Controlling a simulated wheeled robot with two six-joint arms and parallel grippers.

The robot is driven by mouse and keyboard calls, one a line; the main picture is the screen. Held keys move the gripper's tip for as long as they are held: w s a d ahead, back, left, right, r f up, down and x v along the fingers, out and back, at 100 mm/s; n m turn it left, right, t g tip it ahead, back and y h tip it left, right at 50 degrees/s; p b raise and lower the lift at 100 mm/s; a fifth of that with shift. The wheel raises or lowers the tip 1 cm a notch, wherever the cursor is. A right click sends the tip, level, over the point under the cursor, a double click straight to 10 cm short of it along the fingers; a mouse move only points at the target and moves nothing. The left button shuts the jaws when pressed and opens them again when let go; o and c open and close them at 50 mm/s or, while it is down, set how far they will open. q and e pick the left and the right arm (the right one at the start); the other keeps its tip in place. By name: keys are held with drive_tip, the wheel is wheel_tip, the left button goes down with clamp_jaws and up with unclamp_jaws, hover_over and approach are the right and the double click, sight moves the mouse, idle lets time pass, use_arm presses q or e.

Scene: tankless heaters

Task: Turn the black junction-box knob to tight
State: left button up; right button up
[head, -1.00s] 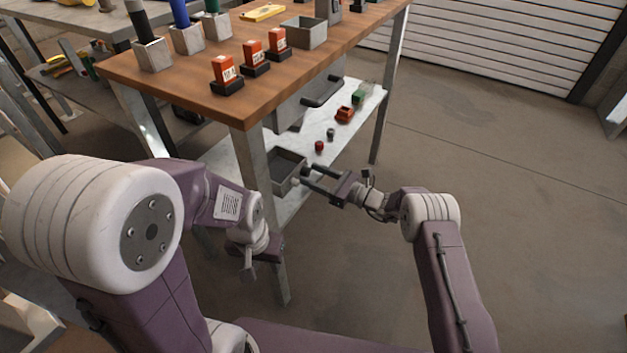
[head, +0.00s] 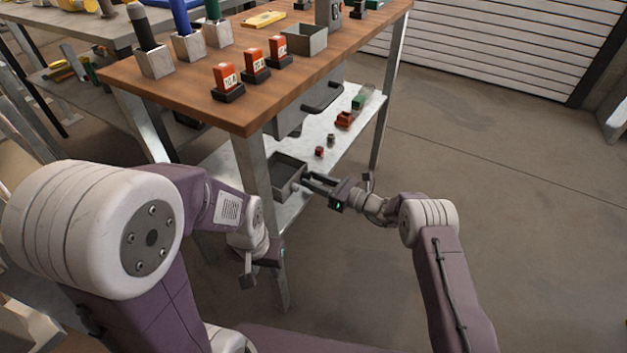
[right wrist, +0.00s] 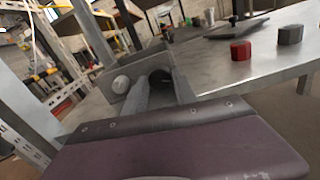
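The grey junction box (head: 287,172) is on the lower shelf, beside the bench's front leg. In the right wrist view, the box (right wrist: 116,75) has a pale round knob (right wrist: 121,84) on its face and a dark round part (right wrist: 160,78), which looks like the black knob. My right gripper (head: 307,183) reaches the box face from the right. Its parted fingers (right wrist: 160,92) are on either side of the dark part; whether they touch it I cannot tell. My left gripper (head: 250,278) is low, in front of the bench leg, apart from the box; its finger gap is unclear.
The wooden bench top (head: 180,90) overhangs the shelf (head: 300,205). A grey housing with a dark handle (head: 322,96) hangs under it. Small red and grey parts (head: 319,152) lie on the shelf behind the box. The floor to the right (head: 500,200) is clear.

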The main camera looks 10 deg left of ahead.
drive_tip(key=shift+o, duration=1.4)
drive_tip(key=shift+d+r+p, duration=0.1)
drive_tip(key=shift+d+p, duration=0.2)
drive_tip(key=p+v, duration=0.4)
drive_tip(key=v, duration=0.4)
drive_tip(key=shift+s+d, duration=0.2)
drive_tip(key=shift+d, duration=0.05)
